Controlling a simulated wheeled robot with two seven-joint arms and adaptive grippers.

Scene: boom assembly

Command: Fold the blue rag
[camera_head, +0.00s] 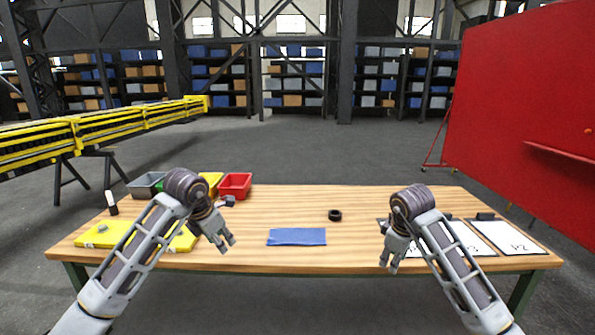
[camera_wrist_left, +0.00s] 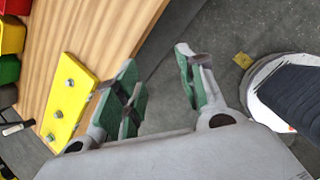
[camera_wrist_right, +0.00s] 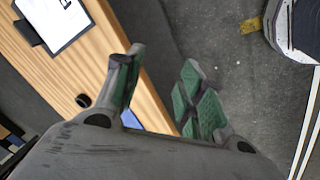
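The blue rag (camera_head: 297,237) lies flat on the wooden table near its front edge, between my two grippers. A small part of the rag (camera_wrist_right: 131,120) also shows in the right wrist view, partly hidden behind my gripper. My left gripper (camera_head: 226,243) is open and empty, left of the rag; its spread green-padded fingers show in the left wrist view (camera_wrist_left: 160,85). My right gripper (camera_head: 388,264) is open and empty, right of the rag near the front edge; its fingers are apart in the right wrist view (camera_wrist_right: 160,85). Neither gripper touches the rag.
The wooden table (camera_head: 300,202) has a black ring (camera_head: 335,215) behind the rag. A yellow plate with bolts (camera_head: 103,234) lies at left. Red (camera_head: 235,185), yellow, green and grey bins stand at back left. Clipboards with paper (camera_head: 505,237) lie at right. Space around the rag is clear.

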